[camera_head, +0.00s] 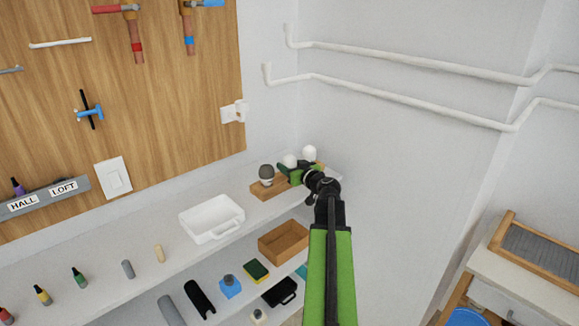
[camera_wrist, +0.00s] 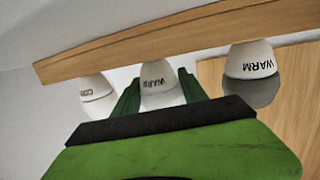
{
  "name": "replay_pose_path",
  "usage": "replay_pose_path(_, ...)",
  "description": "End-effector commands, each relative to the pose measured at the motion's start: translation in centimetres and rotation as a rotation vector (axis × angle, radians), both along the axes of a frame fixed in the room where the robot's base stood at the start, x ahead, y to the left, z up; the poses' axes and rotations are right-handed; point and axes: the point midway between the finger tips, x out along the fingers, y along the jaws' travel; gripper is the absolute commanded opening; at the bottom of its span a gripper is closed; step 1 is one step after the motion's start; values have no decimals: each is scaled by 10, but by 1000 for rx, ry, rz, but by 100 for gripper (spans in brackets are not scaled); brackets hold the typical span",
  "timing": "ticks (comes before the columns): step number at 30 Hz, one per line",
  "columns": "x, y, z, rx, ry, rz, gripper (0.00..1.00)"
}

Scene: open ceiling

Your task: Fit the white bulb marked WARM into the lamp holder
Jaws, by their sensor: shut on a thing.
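Several-bulb wooden rack (camera_head: 262,192) stands at the far end of the shelf; its edge shows in the wrist view (camera_wrist: 215,38). The white WARM bulb (camera_wrist: 158,80) is in the middle, between the fingers of my gripper (camera_wrist: 157,92), which is shut on it. It shows white in the head view (camera_head: 289,160), its lower part hidden by my gripper (camera_head: 290,172). I cannot tell whether it still touches the rack. A white fixture (camera_head: 235,112) on the wall by the board's right edge looks like the lamp holder.
A grey-and-white WARM bulb (camera_wrist: 250,75) and another white bulb (camera_wrist: 94,95), its mark hard to read, flank the held one. A white tray (camera_head: 212,217) stands left of the rack. Pipes (camera_head: 400,95) run along the right wall.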

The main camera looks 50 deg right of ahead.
Motion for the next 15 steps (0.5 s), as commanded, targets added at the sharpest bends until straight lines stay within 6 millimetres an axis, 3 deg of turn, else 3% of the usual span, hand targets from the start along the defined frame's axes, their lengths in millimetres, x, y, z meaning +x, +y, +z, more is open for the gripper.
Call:
replay_pose_path(5,0,0,8,0,0,0,10)
replay_pose_path(13,-1,-1,49,0,0,-1,10)
replay_pose_path(15,-13,-7,56,0,0,-5,10)
